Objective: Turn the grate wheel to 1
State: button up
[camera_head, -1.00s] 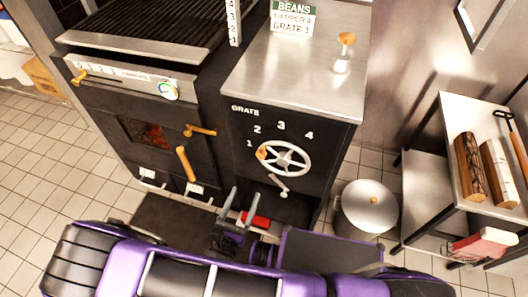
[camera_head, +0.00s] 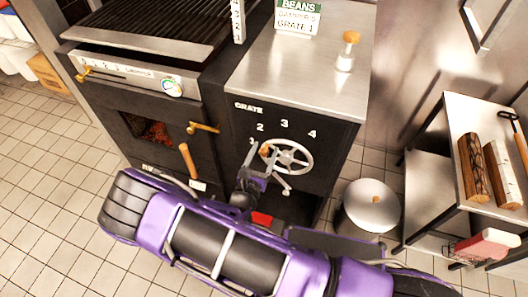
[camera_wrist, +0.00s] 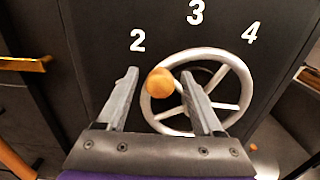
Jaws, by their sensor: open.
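The grate wheel (camera_head: 289,157) is a silver spoked handwheel on the black panel under the word GRATE. Numbers 2, 3 and 4 arc above the wheel; the 1 is mostly hidden by my gripper in the head view. My gripper (camera_head: 256,160) is at the wheel's left side. In the wrist view my gripper (camera_wrist: 160,85) is open, with the knob between its two fingers near the tips. I cannot tell whether either finger touches it.
A sign (camera_head: 298,16) reading GRATE 1 stands on the steel counter (camera_head: 290,75). The firebox door with a wooden handle (camera_head: 188,160) is left of the wheel. A lidded pot (camera_head: 371,205) stands on the floor at right, near a shelf with logs (camera_head: 473,167).

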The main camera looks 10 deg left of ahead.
grip_shut()
dwell(0.3)
dwell(1.1)
